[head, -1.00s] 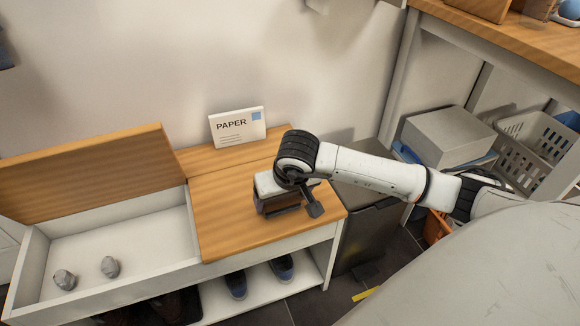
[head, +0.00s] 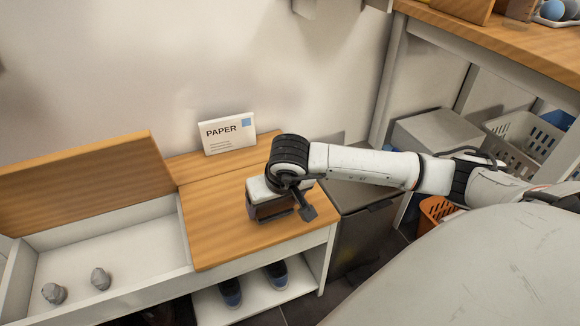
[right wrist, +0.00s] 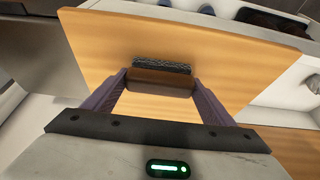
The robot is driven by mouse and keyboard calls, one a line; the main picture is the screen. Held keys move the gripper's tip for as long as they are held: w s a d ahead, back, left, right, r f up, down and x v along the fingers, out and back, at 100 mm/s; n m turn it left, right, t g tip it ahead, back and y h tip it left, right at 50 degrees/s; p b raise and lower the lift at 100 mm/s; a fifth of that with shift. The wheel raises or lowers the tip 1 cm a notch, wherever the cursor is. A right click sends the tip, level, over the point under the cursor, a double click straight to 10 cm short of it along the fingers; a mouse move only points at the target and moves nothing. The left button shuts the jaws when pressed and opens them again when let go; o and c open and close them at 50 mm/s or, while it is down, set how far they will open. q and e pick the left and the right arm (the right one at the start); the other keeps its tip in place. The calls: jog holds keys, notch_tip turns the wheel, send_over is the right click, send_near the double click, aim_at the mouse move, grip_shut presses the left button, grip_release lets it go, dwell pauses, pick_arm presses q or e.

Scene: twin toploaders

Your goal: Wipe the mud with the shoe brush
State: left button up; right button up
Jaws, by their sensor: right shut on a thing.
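My right gripper (right wrist: 158,82) is shut on the shoe brush (right wrist: 160,88), a brown block with dark bristles, seen between its two purplish fingers in the right wrist view. In the head view my right gripper (head: 290,208) is above the right, closed part of the wooden bench top (head: 225,225), near its front right. The brush is hard to make out there, and I cannot tell whether the bristles touch the wood. I see no mud clearly in either view. My left gripper is not in view.
The bench's left lid (head: 85,180) stands raised over a white compartment (head: 120,245) with two grey lumps. A PAPER card (head: 228,134) stands at the back. Blue shoes (head: 277,275) sit on the shelf below. A dark bin (head: 362,235) stands to the right.

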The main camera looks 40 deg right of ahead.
aim_at(287, 200)
jog(key=d, duration=0.1)
jog(key=s+d, duration=0.1)
jog(key=d, duration=0.1)
jog(key=shift+d+b, duration=0.1)
jog(key=shift+b, duration=0.2)
notch_tip(287, 200, up, 3)
jog(key=shift+d+f+p, duration=0.15)
jog(key=shift+f+p, duration=0.05)
jog(key=shift+p, duration=0.45)
pick_arm(q)
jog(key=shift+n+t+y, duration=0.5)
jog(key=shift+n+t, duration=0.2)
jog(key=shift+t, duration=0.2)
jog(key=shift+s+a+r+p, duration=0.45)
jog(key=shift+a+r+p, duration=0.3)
jog(key=shift+p, duration=0.2)
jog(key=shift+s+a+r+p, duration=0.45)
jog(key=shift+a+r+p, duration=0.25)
jog(key=shift+p, duration=0.2)
pick_arm(e)
jog(key=shift+r, duration=2.8)
